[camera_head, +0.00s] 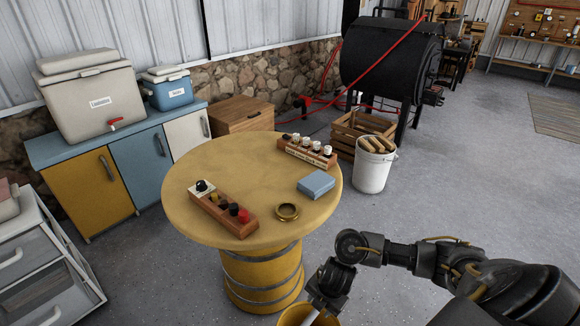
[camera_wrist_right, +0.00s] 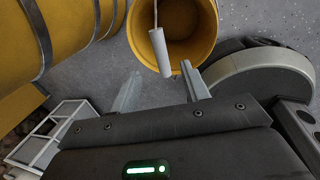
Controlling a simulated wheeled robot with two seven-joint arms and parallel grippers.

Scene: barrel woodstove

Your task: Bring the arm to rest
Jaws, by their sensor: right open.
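My right arm (camera_head: 430,258) comes in from the lower right in the head view and reaches down beside the round table. Its gripper (camera_head: 318,298) is partly cut off at the bottom edge, above a yellow bucket (camera_head: 293,316). In the right wrist view my right gripper (camera_wrist_right: 161,88) is open, its two fingers apart. The yellow bucket (camera_wrist_right: 205,28) stands on the floor beyond the fingertips. A white cylindrical grip (camera_wrist_right: 160,48) on a thin rod crosses its opening, close to the fingertips; I cannot tell whether they touch. My left gripper is not in view.
The round yellow table (camera_head: 240,160) holds two wooden racks, a blue box (camera_head: 316,184) and a brass ring (camera_head: 287,211). A white bucket (camera_head: 374,170), a wooden crate (camera_head: 352,130) and a black barrel stove (camera_head: 390,60) stand behind it. The floor at right is clear.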

